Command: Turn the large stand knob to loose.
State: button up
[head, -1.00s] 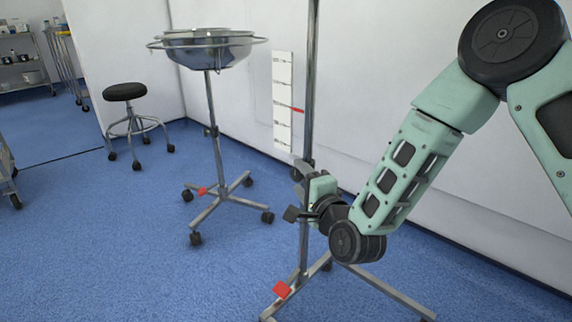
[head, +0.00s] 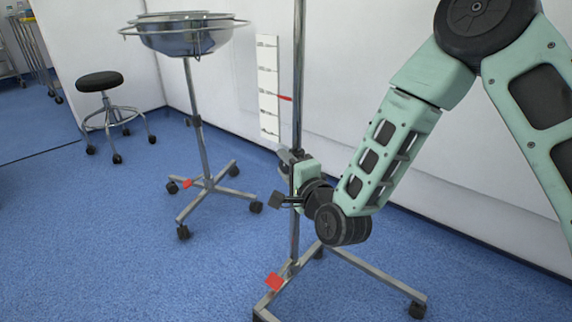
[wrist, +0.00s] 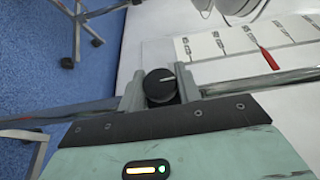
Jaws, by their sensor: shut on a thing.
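The large stand knob (wrist: 160,87) is a dark round knob with a pale line on its face. In the wrist view it sits between the two grey fingers of my gripper (wrist: 160,88), which are shut on its sides. The pale line points roughly to the right. In the head view my gripper (head: 290,160) is at the upright pole (head: 298,90) of the nearer stand, and the knob is hard to make out there. The knob's rear and its contact with the pole are hidden.
A white strip with marks and a red pointer (head: 268,88) is behind the pole. A steel basin on a wheeled stand (head: 190,40) is left of it, with a black stool (head: 100,82) farther left. The nearer stand's wheeled base (head: 375,275) spreads below my arm. A white wall stands behind.

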jog(key=shift+r+g+p, duration=0.25)
jog(key=shift+g+p, duration=0.15)
jog(key=shift+p, duration=0.5)
jog(key=shift+f+n+h+p, duration=0.25)
jog(key=shift+n+h+p, duration=0.05)
jog(key=shift+p, duration=0.05)
jog(key=o, duration=1)
jog(key=shift+c, duration=0.2)
